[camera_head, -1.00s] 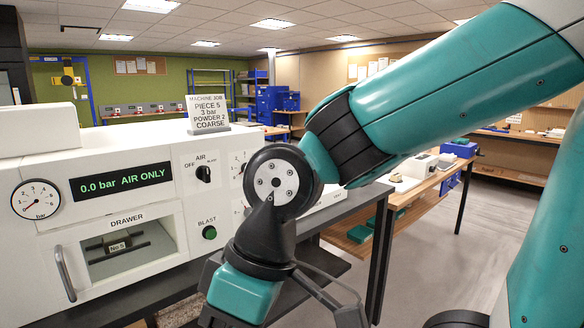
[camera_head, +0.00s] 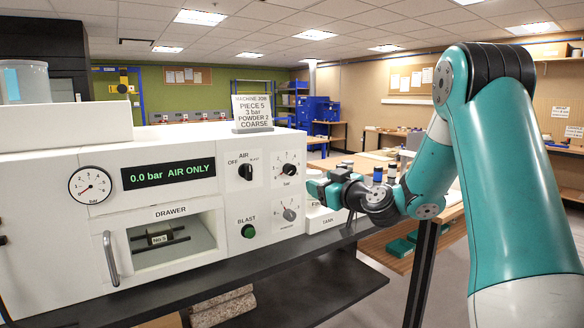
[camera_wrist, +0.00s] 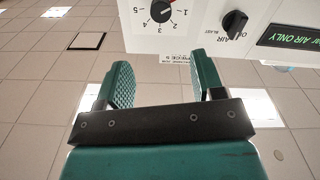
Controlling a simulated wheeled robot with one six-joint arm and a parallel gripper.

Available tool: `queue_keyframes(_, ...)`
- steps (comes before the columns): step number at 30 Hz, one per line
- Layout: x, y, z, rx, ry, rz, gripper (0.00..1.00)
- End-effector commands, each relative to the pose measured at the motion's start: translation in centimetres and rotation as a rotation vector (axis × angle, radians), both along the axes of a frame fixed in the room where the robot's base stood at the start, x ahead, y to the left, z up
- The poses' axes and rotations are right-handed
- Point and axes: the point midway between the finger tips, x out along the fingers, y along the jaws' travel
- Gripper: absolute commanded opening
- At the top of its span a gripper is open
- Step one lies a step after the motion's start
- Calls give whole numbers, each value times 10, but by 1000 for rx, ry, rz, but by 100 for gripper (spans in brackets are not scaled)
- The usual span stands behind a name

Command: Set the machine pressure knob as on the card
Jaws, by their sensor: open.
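The card (camera_head: 252,113) stands on top of the white machine and reads piece 5, 3 bar, powder 2, coarse. The pressure knob (camera_head: 289,170) is a black knob on a numbered dial at the panel's upper right. It also shows in the upside-down wrist view (camera_wrist: 160,10), cut by the top edge; its exact setting cannot be read. My gripper (camera_head: 318,188) is just right of the panel in the head view. In the wrist view my gripper (camera_wrist: 163,78) is open and empty, its fingers apart from the knob. The display (camera_head: 169,172) reads 0.0 bar AIR ONLY.
The AIR switch (camera_head: 246,172) is left of the knob, the green BLAST button (camera_head: 248,231) below it. A second dial (camera_head: 289,215) lies under the pressure knob. A round gauge (camera_head: 90,185) and drawer (camera_head: 170,240) are further left. A dark bench (camera_head: 320,285) runs below.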

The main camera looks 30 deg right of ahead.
Motion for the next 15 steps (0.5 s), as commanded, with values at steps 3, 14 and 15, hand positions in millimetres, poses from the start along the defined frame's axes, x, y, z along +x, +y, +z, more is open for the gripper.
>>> queue_keyframes(3, 29, 3, 7, 0, 2, 6, 62)
queue_keyframes(14, 107, 5, 6, -1, 3, 4, 62)
queue_keyframes(15, 114, 6, 6, -1, 2, 4, 62)
